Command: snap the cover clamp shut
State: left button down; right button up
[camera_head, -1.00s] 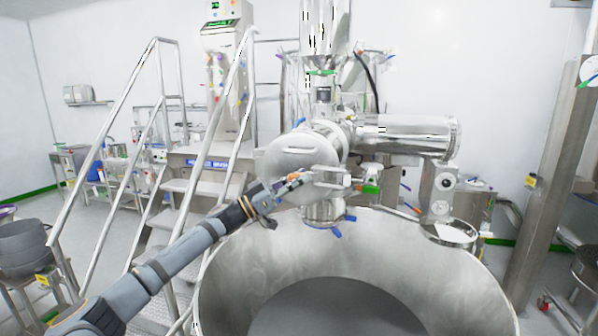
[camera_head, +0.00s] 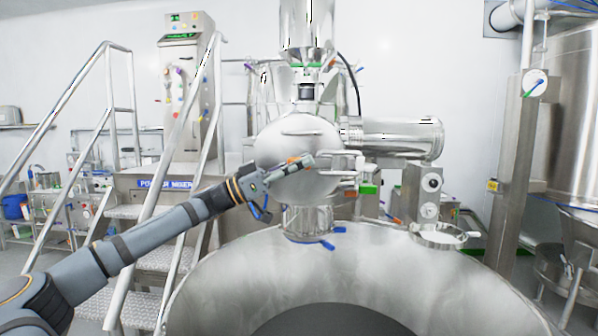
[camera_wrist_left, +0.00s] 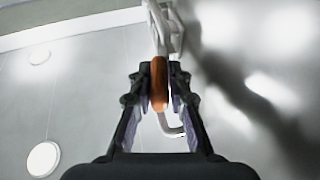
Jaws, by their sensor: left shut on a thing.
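The round steel cover (camera_head: 282,143) stands upright on the machine, with a bar handle near its top. The steel clamp (camera_head: 350,163) is at the cover's right edge. My left gripper (camera_head: 308,160) is in front of the cover, left of the clamp. In the left wrist view my left gripper (camera_wrist_left: 159,80) is shut on the clamp's orange handle (camera_wrist_left: 158,90), which lies between both fingers. A bent metal rod (camera_wrist_left: 170,128) shows by the handle, and steel clamp parts (camera_wrist_left: 167,28) lie beyond it. Whether the clamp is latched cannot be told. My right gripper is out of view.
A wide steel bowl (camera_head: 225,270) fills the lower front. Steps with handrails (camera_head: 150,210) stand left, close to my left arm. A horizontal steel cylinder (camera_head: 400,138) is right of the cover. A steel post (camera_head: 515,170) stands further right.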

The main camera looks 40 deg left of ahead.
pick_arm(q)
jog(key=shift+f, duration=0.15)
jog(key=c, duration=1.6)
grip_release()
jog(key=shift+o, duration=0.2)
jog(key=shift+w+a, duration=0.1)
